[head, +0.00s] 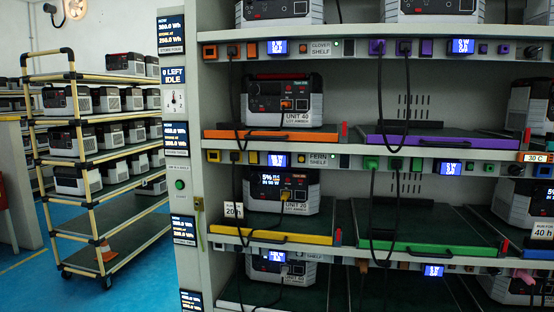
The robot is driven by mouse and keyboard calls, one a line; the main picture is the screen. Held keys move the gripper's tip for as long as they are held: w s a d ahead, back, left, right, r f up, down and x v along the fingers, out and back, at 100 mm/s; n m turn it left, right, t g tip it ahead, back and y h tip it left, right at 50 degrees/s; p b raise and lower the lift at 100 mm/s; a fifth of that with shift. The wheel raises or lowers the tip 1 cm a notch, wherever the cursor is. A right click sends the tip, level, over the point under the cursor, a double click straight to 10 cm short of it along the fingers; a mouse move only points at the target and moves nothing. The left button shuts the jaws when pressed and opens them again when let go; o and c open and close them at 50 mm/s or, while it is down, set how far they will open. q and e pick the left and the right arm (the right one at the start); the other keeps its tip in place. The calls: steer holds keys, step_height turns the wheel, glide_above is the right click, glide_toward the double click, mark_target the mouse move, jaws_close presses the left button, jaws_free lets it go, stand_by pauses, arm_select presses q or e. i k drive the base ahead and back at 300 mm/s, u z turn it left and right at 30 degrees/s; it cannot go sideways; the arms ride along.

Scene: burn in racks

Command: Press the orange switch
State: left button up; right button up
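Below, an orange-edged tray (262,134) holds a power station marked Unit 40 (284,103). Whether the switch is on or off is too small to tell. Neither of my grippers is in view.
Black cables (380,100) hang from the rails in front of the shelves. Purple (450,140), green (430,249) and yellow (270,236) trays fill other bays. A yellow-framed trolley (90,170) with several power stations stands left on blue floor.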

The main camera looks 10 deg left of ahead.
mark_target(252, 47)
steer(key=u, duration=0.4)
steer(key=k, duration=0.7)
steer(key=u, duration=0.2)
steer(key=i, duration=1.25)
steer(key=z, duration=0.55)
